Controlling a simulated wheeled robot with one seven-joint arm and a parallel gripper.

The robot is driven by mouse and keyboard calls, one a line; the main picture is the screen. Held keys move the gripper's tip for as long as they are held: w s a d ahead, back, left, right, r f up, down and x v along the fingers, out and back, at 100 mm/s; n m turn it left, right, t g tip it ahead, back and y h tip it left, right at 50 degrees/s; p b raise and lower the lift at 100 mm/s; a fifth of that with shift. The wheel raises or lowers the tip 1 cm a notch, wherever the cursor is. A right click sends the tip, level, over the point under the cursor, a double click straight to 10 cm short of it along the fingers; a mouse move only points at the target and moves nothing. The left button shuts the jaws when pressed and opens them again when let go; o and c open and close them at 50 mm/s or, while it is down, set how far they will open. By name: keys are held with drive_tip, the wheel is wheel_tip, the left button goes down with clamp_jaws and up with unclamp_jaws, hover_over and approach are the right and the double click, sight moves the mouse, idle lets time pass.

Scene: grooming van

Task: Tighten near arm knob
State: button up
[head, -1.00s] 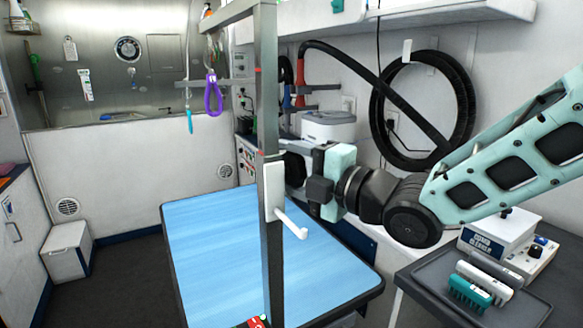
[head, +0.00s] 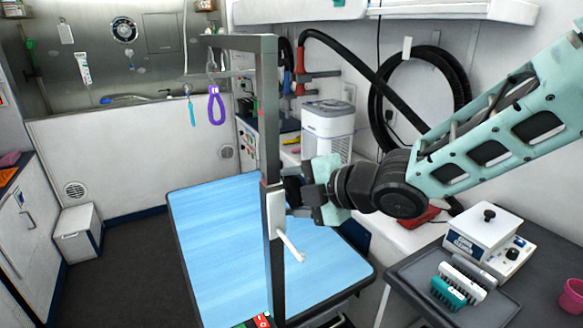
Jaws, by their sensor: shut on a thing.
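The grooming arm's upright post (head: 270,120) is a grey metal bar at the near edge of the blue-topped table (head: 220,235). A black knob (head: 292,190) shows at the post's right side, partly hidden by the post and my gripper. My gripper (head: 298,191) is at that knob, with its jaws shut on it; the fingertips are mostly hidden. A white bracket with a white peg (head: 291,246) is on the post, just below the knob. I cannot tell from this view how tight the knob is.
A white appliance (head: 327,130) stands behind my gripper. At right, a dark tray (head: 410,279) holds brushes beside a white clipper device (head: 483,235). Floor is open at left.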

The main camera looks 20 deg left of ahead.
drive_tip(key=shift+r+m+g+h+p, duration=0.5)
drive_tip(key=shift+h+p, duration=0.4)
drive_tip(key=shift+p, duration=3.6)
drive_tip(key=g+h+p, duration=0.1)
drive_tip(key=p, duration=0.6)
drive_tip(key=shift+d+f+h, duration=0.1)
drive_tip(key=shift+d+h, duration=0.05)
drive_tip(key=shift+h, duration=0.15)
drive_tip(key=g+h+p, duration=0.1)
drive_tip(key=p, duration=0.1)
drive_tip(key=h+p, duration=0.1)
drive_tip(key=p, duration=0.2)
drive_tip(key=shift+f+m+g+p, duration=0.3)
drive_tip(key=shift+m+g, duration=0.1)
drive_tip(key=shift+f+g+h, duration=0.15)
drive_tip(key=shift+g+h, duration=0.25)
drive_tip(key=shift+h, duration=0.2)
drive_tip(key=shift+f+m+g+h+b, duration=0.25)
drive_tip(key=shift+m+g+h+b, duration=0.15)
drive_tip(key=shift+g+h+b, duration=0.5)
drive_tip(key=shift+s+g+h+b, duration=0.1)
drive_tip(key=shift+g+h+b, duration=0.5)
drive_tip(key=shift+h+b, duration=0.4)
drive_tip(key=shift+r+m+g+h+b, duration=0.1)
drive_tip(key=shift+m+g+h+b, duration=0.3)
drive_tip(key=shift+g+h+b, duration=0.35)
drive_tip(key=shift+d, duration=0.1)
